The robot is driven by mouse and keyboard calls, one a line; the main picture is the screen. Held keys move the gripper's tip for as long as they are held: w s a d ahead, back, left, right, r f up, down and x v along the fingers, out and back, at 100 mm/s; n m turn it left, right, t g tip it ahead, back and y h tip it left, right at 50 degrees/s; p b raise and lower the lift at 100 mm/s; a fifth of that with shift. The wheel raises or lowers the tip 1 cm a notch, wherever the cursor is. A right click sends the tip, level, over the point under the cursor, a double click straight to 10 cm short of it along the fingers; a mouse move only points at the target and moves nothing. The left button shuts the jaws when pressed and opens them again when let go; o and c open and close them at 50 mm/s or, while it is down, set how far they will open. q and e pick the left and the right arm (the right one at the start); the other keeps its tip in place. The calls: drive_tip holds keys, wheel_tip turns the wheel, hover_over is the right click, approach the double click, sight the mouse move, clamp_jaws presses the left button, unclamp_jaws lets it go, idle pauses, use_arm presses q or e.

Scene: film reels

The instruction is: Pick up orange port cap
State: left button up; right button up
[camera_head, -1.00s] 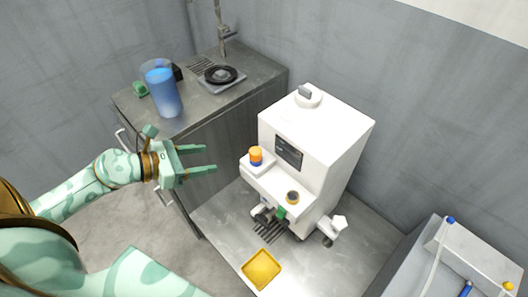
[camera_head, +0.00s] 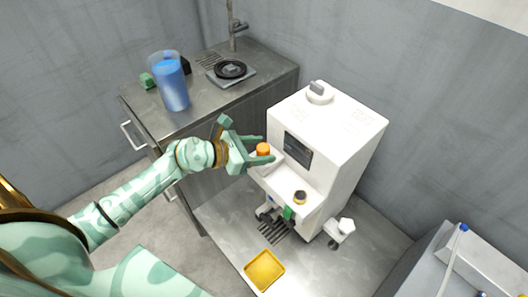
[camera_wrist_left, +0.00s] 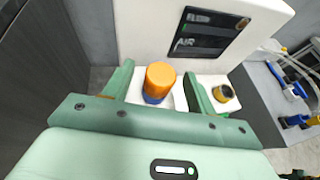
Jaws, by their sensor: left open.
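The orange port cap (camera_head: 263,149) sits upright on the left part of the white machine's front ledge. In the left wrist view the orange cap (camera_wrist_left: 160,78) has a blue lower part and stands between my two green fingers. My left gripper (camera_head: 262,152) is open, with its fingers reaching to either side of the cap; in the left wrist view the gripper (camera_wrist_left: 158,85) shows a gap beside the cap. The cap's lower part is hidden by a finger in the head view. My right gripper is not in view.
The white machine (camera_head: 335,125) stands on a metal table. A dark round port (camera_head: 300,197) is on its ledge, right of the cap. A yellow tray (camera_head: 264,270) lies in front. A blue-filled beaker (camera_head: 172,85) and black reel (camera_head: 230,70) are on the counter behind.

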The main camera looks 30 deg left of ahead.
use_arm(q)
drive_tip(key=shift+w+d+f, duration=0.3)
drive_tip(key=shift+w+d, duration=0.05)
drive_tip(key=shift+w, duration=0.15)
drive_tip(key=c, duration=1.1)
drive_tip(key=shift+o, duration=0.2)
drive_tip(key=shift+r, duration=0.15)
